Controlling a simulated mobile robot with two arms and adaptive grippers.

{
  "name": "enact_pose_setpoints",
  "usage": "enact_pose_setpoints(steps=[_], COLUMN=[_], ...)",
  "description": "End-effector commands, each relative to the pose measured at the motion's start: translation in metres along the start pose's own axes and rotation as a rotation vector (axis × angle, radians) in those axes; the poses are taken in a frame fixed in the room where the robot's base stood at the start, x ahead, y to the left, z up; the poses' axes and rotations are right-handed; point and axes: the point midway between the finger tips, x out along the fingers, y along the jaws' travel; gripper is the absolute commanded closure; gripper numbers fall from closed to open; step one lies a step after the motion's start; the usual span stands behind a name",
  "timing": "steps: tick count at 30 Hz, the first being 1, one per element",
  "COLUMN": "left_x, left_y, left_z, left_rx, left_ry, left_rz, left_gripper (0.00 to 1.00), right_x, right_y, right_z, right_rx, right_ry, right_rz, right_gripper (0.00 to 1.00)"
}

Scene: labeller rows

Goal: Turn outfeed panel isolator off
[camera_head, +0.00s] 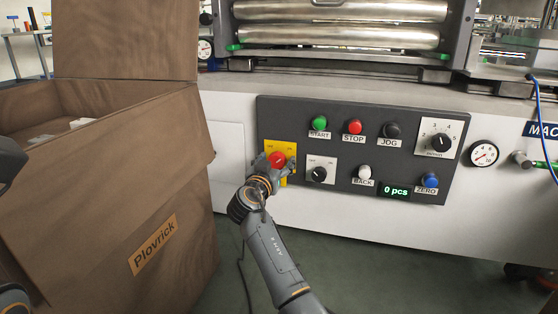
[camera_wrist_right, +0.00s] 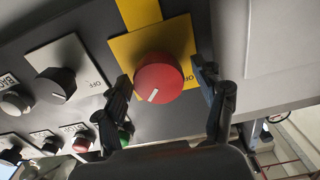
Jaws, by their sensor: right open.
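The isolator is a round red knob (camera_head: 277,159) on a yellow plate (camera_head: 291,147) at the left end of the dark control panel. In the right wrist view the red knob (camera_wrist_right: 160,76) is large, with a short white mark near its lower edge. The lettering on its plate (camera_wrist_right: 183,38) is mostly hidden or too small to read. My right gripper (camera_head: 275,167) is at the knob. In the wrist view its open fingers (camera_wrist_right: 163,82) stand on either side of the knob; I cannot tell whether they touch it. My left gripper is not clearly visible.
A black selector knob (camera_head: 319,174) on a white plate is close right of the isolator. Green START (camera_head: 320,123), red STOP (camera_head: 355,126) and other buttons are further right. A large brown Plovrick box (camera_head: 120,215) stands close on the left.

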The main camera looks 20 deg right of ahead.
Motion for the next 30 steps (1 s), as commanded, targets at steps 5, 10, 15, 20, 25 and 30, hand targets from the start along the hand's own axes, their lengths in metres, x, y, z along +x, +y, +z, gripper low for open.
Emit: enact_pose_setpoints(steps=[5,10,15,20,25,30], left_x=[0.0,0.0,0.0,0.004,0.012,0.025], left_y=[0.0,0.0,0.0,-0.001,-0.003,-0.006], left_z=[0.0,0.0,0.0,0.001,0.004,0.008], left_rx=[0.0,0.001,0.001,0.002,0.002,0.002], left_ry=[0.001,0.001,0.001,0.001,0.001,0.0], left_rz=[0.0,0.0,0.0,0.0,0.0,0.0], left_gripper=[0.6,0.6,0.6,0.6,0.6,0.6], right_x=[0.0,0.0,0.0,0.0,0.001,0.0], right_y=[0.0,0.0,0.0,0.0,0.0,-0.001], right_z=[0.0,0.0,0.0,-0.001,-0.003,-0.004], right_rx=[0.0,0.0,-0.002,-0.025,-0.096,-0.221], right_ry=[0.0,0.0,0.0,0.0,0.001,0.0], right_rz=[0.0,0.0,-0.001,-0.001,0.0,-0.001], right_gripper=[0.4,0.75,0.85,0.85,0.85,0.85])
